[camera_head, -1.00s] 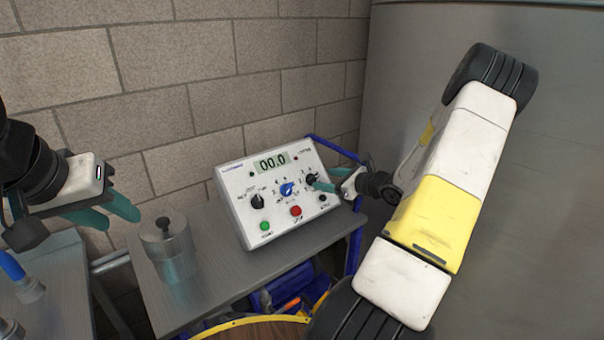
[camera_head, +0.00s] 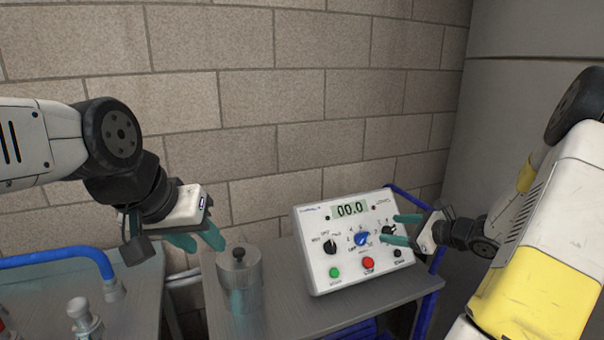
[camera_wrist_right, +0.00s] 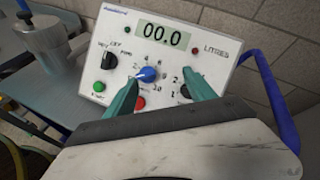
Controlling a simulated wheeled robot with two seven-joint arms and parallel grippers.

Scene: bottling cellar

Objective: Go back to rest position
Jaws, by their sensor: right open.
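My right gripper (camera_head: 390,228) is open and empty in front of the right side of a white control box (camera_head: 318,275). In the right wrist view, its two teal fingers (camera_wrist_right: 161,67) stand apart over the panel, with the blue knob (camera_wrist_right: 147,75) beside the left finger and a black knob partly covered by the right one. I cannot tell whether a finger touches the panel. My left gripper (camera_head: 207,249) is in the air left of the box, near a metal canister. Its teal fingers are apart with nothing between them.
The box display (camera_head: 350,210) reads 00.0. The box and the lidded metal canister (camera_head: 250,270) stand on a grey table (camera_head: 300,318). A blue rail (camera_head: 60,257) is at the left, and a brick wall is behind. A grey surface rises at the right.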

